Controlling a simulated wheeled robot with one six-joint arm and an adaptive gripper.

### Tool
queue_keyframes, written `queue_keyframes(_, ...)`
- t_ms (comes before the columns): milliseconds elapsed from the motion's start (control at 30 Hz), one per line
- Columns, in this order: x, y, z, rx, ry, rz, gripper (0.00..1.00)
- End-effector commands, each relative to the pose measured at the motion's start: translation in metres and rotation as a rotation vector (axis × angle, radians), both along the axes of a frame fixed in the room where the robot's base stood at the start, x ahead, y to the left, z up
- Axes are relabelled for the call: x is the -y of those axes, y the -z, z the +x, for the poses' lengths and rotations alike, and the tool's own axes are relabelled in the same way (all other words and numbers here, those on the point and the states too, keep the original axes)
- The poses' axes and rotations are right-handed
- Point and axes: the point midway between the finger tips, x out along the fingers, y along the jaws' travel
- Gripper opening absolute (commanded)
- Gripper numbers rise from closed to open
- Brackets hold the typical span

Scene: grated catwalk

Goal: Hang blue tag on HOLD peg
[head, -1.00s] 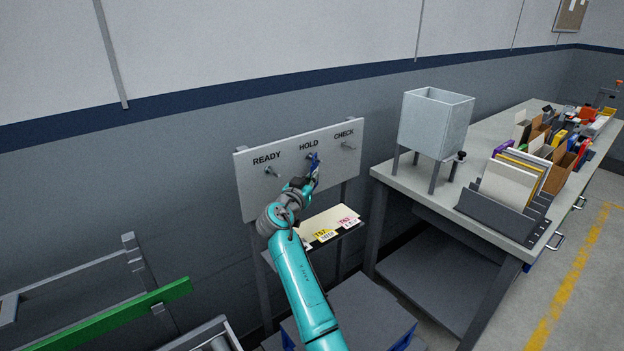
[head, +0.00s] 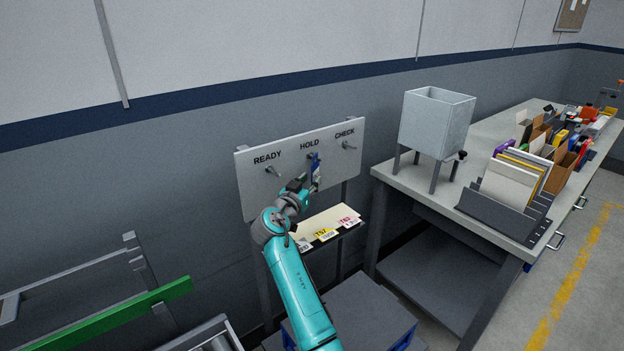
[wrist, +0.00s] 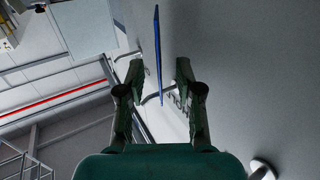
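The blue tag (head: 315,168) is at the HOLD peg (head: 312,156) on the white board (head: 255,190), below the HOLD label. It appears to hang there, but the contact at the peg is too small to make out. In the wrist view the tag (wrist: 158,55) shows edge-on as a thin blue strip between my fingers, with a gap on each side. My gripper (wrist: 159,72) is open around it. In the head view my gripper (head: 310,184) is just below and in front of the HOLD peg, partly covering the tag's lower end.
The READY peg (head: 272,171) and CHECK peg (head: 348,146) look bare. A small shelf (head: 330,219) below the board holds white, yellow and pink tags. A workbench (head: 400,178) with a grey box (head: 436,123) stands at right; a green rail (head: 120,315) is at lower left.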

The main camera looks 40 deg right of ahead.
Motion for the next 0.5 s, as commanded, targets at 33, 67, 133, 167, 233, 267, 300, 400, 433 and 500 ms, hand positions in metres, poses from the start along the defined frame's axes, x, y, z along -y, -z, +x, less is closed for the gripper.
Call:
queue_keyframes(33, -0.011, 0.001, -0.005, -0.001, -0.004, -0.001, 0.35)
queue_keyframes(67, -0.016, 0.001, -0.008, 0.000, -0.003, 0.000, 0.35)
queue_keyframes(133, -0.028, 0.001, -0.016, -0.001, -0.004, -0.001, 0.35)
queue_keyframes(167, -0.033, 0.001, -0.019, -0.001, -0.004, -0.001, 0.35)
queue_keyframes(233, -0.045, 0.000, -0.026, -0.001, -0.004, -0.001, 0.35)
queue_keyframes(267, -0.050, 0.000, -0.029, -0.001, -0.004, -0.001, 0.35)
queue_keyframes(300, -0.055, 0.000, -0.033, -0.001, -0.002, -0.001, 0.35)
queue_keyframes(400, -0.068, 0.000, -0.041, -0.001, -0.003, -0.001, 0.35)
queue_keyframes(433, -0.070, 0.000, -0.043, -0.002, -0.002, 0.000, 0.35)
queue_keyframes(500, -0.075, 0.000, -0.046, -0.002, -0.001, 0.000, 0.35)
